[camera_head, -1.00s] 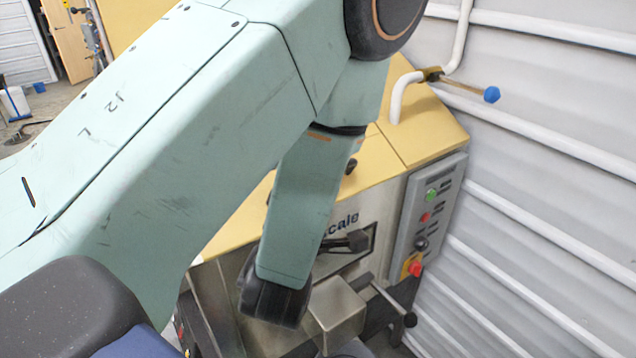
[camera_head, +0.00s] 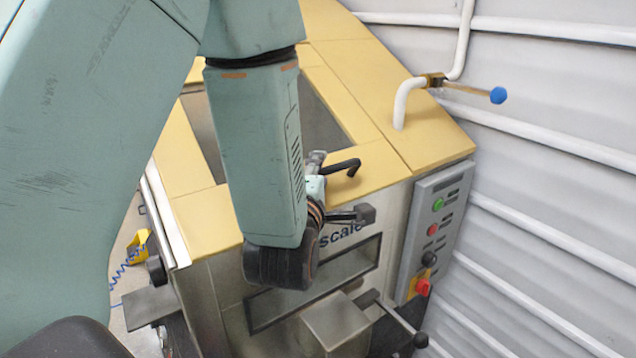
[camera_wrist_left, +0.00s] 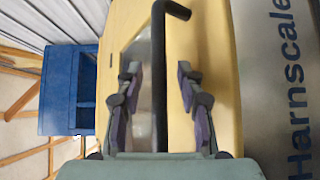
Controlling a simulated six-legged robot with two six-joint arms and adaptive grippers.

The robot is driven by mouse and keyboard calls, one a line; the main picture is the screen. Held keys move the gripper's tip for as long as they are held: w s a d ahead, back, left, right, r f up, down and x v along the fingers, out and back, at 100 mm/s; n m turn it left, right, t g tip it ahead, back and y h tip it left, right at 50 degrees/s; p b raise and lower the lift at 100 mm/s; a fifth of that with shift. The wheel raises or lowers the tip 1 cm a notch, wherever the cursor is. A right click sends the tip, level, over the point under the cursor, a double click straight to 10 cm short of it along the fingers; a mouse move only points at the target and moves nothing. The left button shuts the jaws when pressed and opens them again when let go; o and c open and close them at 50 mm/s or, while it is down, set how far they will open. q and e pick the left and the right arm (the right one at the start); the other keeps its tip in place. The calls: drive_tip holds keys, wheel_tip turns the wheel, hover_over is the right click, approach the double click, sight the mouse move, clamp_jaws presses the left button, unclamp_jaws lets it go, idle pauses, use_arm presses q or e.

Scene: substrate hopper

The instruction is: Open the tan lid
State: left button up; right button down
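The tan lid (camera_head: 365,165) lies on the top of the machine, around a grey rectangular area that is partly hidden by my left arm. A bent black handle (camera_head: 343,166) stands up from the tan surface near its front edge. My left gripper (camera_head: 316,160) is at the handle, mostly hidden behind my wrist in the head view. In the left wrist view my gripper (camera_wrist_left: 159,75) is open, and the black handle (camera_wrist_left: 158,75) runs between its two purple-padded fingers with a gap on each side. The tan surface (camera_wrist_left: 222,70) lies beyond. My right gripper is not in view.
A control panel (camera_head: 435,230) with coloured buttons is on the machine's right side. A white pipe with a blue-tipped lever (camera_head: 497,95) rises behind it, near the corrugated wall (camera_head: 560,180). A grey block and a lever (camera_head: 400,320) jut from the front. A blue box (camera_wrist_left: 68,90) shows in the wrist view.

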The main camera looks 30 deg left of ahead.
use_arm(q)
drive_tip(key=shift+w, duration=0.15)
drive_tip(key=shift+c, duration=0.3)
clamp_jaws()
idle(0.5)
